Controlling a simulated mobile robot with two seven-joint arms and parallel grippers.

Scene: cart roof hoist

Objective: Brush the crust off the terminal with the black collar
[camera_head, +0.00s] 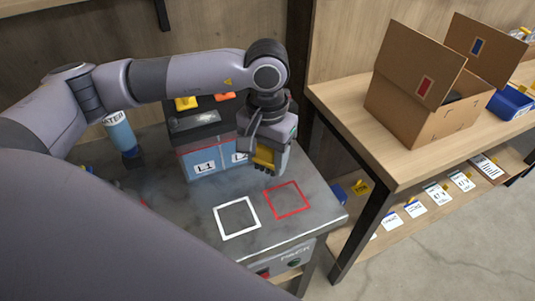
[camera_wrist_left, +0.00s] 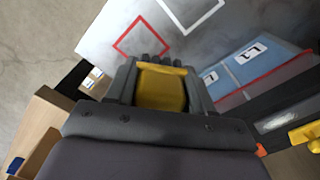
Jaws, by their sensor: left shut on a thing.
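My left gripper (camera_head: 266,160) is shut on a yellow block-like thing (camera_wrist_left: 160,90). The yellow thing also shows between the fingers in the head view (camera_head: 264,157). I cannot tell from its shape whether it is the brush; no bristles are clear. The gripper is above the grey bench top, in front of the right end of a dark box (camera_head: 196,121) with blue labelled fronts. A pale patch shows on the dark box in the wrist view (camera_wrist_left: 281,121). I cannot make out a terminal or a black collar. My right gripper is not in view.
White (camera_head: 237,218) and red (camera_head: 287,200) square outlines lie empty on the bench. A yellow piece (camera_head: 186,103) and an orange piece (camera_head: 225,96) are on the dark box. A blue bottle (camera_head: 120,131) stands left. An open cardboard box (camera_head: 437,118) is on the right table.

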